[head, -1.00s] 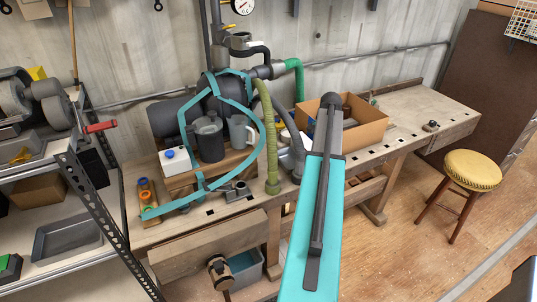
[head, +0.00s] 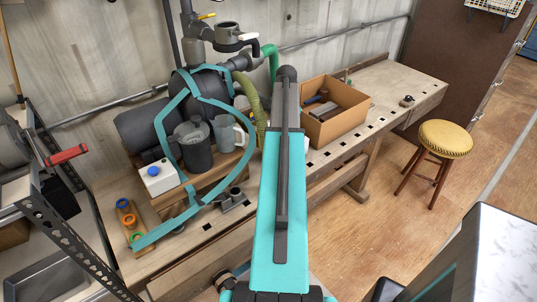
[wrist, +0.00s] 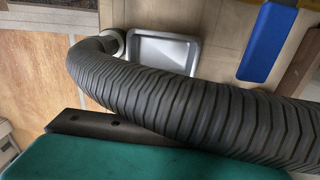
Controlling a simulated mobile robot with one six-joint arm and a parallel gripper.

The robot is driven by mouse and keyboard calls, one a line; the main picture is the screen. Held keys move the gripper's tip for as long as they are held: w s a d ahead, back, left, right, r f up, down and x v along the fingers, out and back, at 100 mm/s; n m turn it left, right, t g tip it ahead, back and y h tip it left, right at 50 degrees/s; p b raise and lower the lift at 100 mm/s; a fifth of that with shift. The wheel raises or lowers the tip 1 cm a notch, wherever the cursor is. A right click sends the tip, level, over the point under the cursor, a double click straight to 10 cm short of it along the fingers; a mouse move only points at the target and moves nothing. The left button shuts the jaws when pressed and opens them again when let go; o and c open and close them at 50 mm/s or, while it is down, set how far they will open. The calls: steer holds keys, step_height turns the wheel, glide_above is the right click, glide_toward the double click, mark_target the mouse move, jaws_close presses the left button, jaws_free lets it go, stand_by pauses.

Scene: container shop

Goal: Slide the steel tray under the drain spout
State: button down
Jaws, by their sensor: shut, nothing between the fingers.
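A shallow grey metal tray (head: 48,280) lies on the left shelf in the head view, cut off by the bottom edge. The wrist view shows a shiny steel tray (wrist: 164,52) on a pale surface, partly covered by a dark ribbed hose; I cannot tell if it is the same one. I cannot single out the drain spout among the pump fittings over the bench. My teal arm reaches up the middle of the head view. My gripper fingers do not show in either view.
A yellow stool (head: 445,139) stands right on open floor. A pale-topped surface (head: 505,255) is at lower right.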

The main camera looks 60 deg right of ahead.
steer(key=shift+w, duration=0.15)
steer(key=shift+a+f, duration=0.1)
steer(key=shift+f+p, duration=1.45)
steer(key=shift+f, duration=3.05)
steer(key=shift+w+a+f+p, duration=0.2)
steer(key=shift+a+p, duration=0.15)
steer(key=shift+a, duration=0.25)
steer(key=shift+w+a+f+p, duration=0.1)
steer(key=shift+w+a+p, duration=0.2)
steer(key=shift+a, duration=0.35)
steer(key=shift+w+a+f+p, duration=0.15)
steer(key=shift+a+p, duration=0.25)
steer(key=shift+a, duration=0.2)
steer(key=shift+w+a+b, duration=0.25)
steer(key=shift+w+a, duration=0.05)
steer(key=shift+a, duration=0.55)
steer(key=shift+w+a+b, duration=0.2)
steer(key=shift+w+a, duration=0.1)
steer(key=shift+a, duration=0.55)
steer(key=shift+d+r, duration=0.1)
steer(key=shift+d, duration=0.1)
